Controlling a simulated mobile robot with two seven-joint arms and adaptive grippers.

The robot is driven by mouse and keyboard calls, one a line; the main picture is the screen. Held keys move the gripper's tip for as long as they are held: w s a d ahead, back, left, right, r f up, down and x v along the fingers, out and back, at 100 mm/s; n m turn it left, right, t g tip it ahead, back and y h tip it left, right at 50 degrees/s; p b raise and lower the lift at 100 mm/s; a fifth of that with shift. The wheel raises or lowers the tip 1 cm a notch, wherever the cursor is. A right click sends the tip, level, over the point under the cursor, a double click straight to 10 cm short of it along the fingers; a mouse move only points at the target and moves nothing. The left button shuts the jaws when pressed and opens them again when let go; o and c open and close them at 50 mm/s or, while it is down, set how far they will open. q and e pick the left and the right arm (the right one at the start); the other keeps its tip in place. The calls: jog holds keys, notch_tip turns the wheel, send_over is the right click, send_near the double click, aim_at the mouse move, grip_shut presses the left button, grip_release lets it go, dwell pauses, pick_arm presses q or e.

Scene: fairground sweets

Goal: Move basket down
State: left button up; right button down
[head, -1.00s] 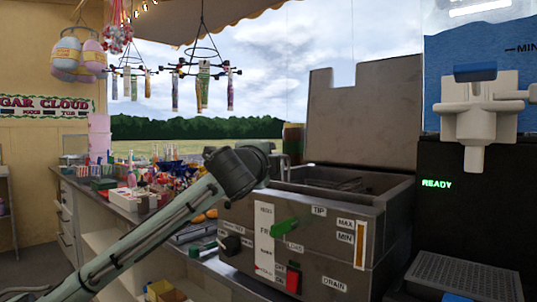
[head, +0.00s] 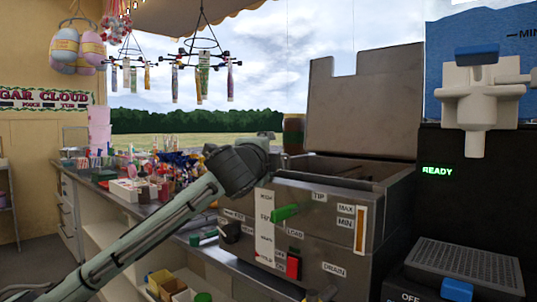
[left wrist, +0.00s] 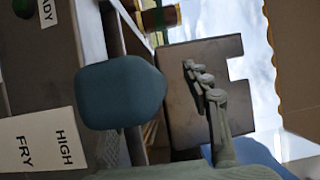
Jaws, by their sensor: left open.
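The grey fryer (head: 335,215) stands at centre right, its lid (head: 365,100) raised and its vat open at the top. A dark shape (head: 345,181) inside the vat may be the basket; its outline is unclear. My left gripper (head: 268,138) is at the vat's left side, mostly hidden behind my wrist. In the left wrist view, a pale green jointed finger (left wrist: 212,100) shows before the lid, open. A rounded dark teal block (left wrist: 122,92) is close to the camera there; I cannot tell if it is the basket's handle. My right gripper is out of view.
The fryer front has a green lever (head: 285,213) and a red switch (head: 293,267). A dispenser (head: 480,95) with a blue tank stands at right. The counter at left (head: 130,208) is crowded with sweets. Racks (head: 203,60) hang above.

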pick_arm(q)
jog(key=shift+f, duration=0.2)
jog(key=shift+s, duration=0.2)
jog(key=s+a, duration=0.2)
jog(key=s, duration=0.9)
jog(key=shift+s, duration=0.25)
jog(key=shift+r, duration=0.1)
